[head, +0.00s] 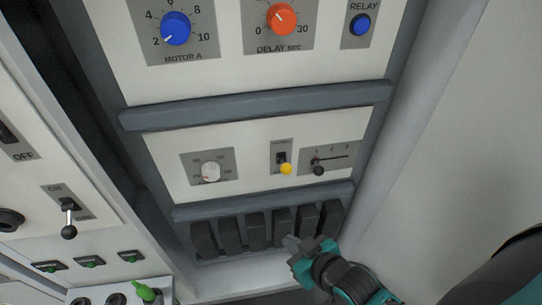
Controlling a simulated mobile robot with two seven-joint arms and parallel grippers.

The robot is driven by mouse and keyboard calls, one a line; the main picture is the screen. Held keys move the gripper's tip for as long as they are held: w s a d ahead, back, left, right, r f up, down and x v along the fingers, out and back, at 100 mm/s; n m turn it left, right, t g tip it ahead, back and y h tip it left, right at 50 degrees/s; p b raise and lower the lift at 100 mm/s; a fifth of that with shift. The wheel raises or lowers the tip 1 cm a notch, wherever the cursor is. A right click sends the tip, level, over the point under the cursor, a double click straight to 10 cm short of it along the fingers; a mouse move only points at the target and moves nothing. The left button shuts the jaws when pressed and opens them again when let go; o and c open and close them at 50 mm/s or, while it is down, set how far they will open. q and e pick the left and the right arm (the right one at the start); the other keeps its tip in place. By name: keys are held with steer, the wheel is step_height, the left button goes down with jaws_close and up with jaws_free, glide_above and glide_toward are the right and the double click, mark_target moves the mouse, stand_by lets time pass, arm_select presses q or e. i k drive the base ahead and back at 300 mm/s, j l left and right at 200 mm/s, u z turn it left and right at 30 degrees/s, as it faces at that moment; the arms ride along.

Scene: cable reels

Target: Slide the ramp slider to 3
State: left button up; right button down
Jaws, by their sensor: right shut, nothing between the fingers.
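The slider (318,169) has a round black knob on a small grey plate (342,153) at the right end of the lower white panel. Its slot runs left to right under small scale marks. The knob is at the left end of the slot; the numbers are too small to read surely. My right gripper (298,244) is shut and empty, in front of the black blocks below the panel. It is below and slightly left of the slider knob, apart from it. My left gripper is not in view.
A yellow-tipped toggle (285,168) sits just left of the slider, and a pale dial (210,171) further left. A grey rail (262,199) runs below the panel, above a row of black blocks (256,230). A side wall (440,140) stands at right.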

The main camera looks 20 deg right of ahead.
mark_target(318, 171)
steer(key=z, duration=1.15)
